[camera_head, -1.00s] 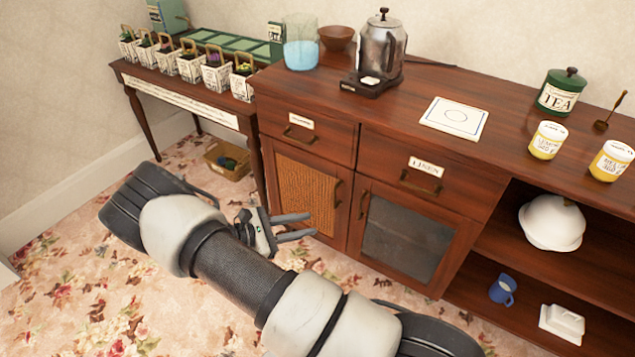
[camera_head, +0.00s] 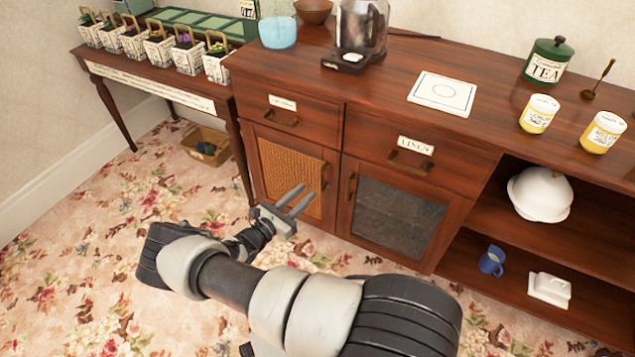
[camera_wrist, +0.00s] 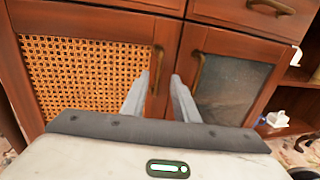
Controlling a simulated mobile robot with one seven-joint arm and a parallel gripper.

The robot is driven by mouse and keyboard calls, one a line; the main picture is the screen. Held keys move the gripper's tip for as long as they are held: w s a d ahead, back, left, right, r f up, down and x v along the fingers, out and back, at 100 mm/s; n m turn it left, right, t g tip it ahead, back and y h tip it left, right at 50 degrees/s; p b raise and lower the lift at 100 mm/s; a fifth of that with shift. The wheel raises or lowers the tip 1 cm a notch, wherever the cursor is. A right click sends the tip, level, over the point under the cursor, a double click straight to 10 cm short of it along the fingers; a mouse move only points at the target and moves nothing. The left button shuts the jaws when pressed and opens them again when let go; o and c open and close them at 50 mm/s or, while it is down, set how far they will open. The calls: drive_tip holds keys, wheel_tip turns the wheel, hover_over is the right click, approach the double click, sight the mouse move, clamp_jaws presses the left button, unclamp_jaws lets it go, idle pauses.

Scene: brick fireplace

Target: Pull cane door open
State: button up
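The cane door (camera_head: 285,172) is the left lower door of the brown sideboard, with a woven cane panel in a wood frame. It looks shut. In the wrist view the cane door (camera_wrist: 80,75) fills the left side, with its brass handle (camera_wrist: 157,68) on its right edge. The handle also shows in the head view (camera_head: 324,176). My gripper (camera_head: 304,196) is in front of the cane door, with its two fingers apart and nothing between them. In the wrist view my gripper (camera_wrist: 158,95) points at the doors, its fingertips just below and around the handle's line; contact cannot be told.
A glass-panelled door (camera_head: 397,220) with its own handle (camera_wrist: 198,72) stands right of the cane door. Drawers (camera_head: 290,115) sit above. Open shelves (camera_head: 530,235) are at the right. A side table (camera_head: 150,95) stands left, with a basket (camera_head: 207,146) below. Flowered carpet lies in front.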

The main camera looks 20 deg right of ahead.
sight(321, 179)
drive_tip(key=x, duration=0.7)
drive_tip(key=shift+d+b, duration=0.25)
drive_tip(key=shift+b, duration=0.15)
clamp_jaws()
